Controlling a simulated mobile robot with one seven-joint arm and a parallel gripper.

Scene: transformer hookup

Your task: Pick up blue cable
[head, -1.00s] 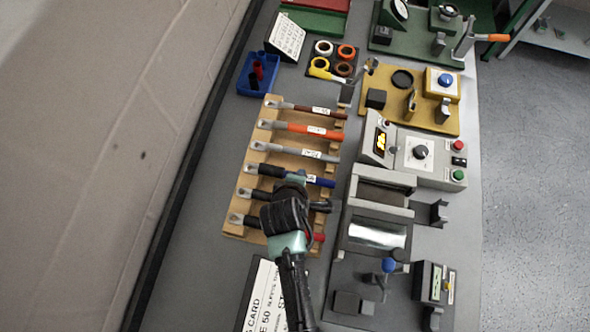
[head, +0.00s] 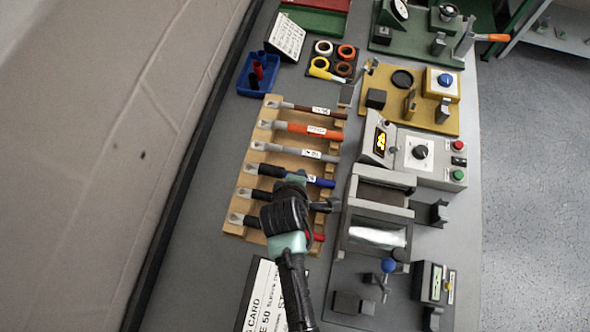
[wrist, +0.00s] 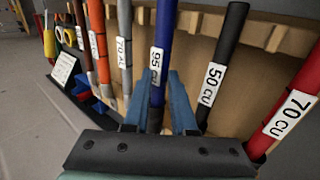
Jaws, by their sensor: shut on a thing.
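The blue cable (head: 318,181) lies across the wooden rack (head: 236,231), with black sleeving and a metal lug (head: 251,167) at its left end. In the wrist view the blue cable (wrist: 158,55) carries a "95 CU" label and runs between the two fingers. My gripper (head: 292,180) is over the rack, shut on the blue cable. The wrist view shows the fingers (wrist: 167,105) on both sides of it. The cable appears still at rack level; I cannot tell whether it is lifted. My wrist hides part of the cables below it.
The black "50 CU" cable (wrist: 225,60) and red "70 CU" cable (wrist: 290,110) lie close on one side. Grey (head: 294,151), orange (head: 308,130) and brown (head: 308,108) cables lie on the other. A grey press-like machine (head: 376,240) stands just right of the rack.

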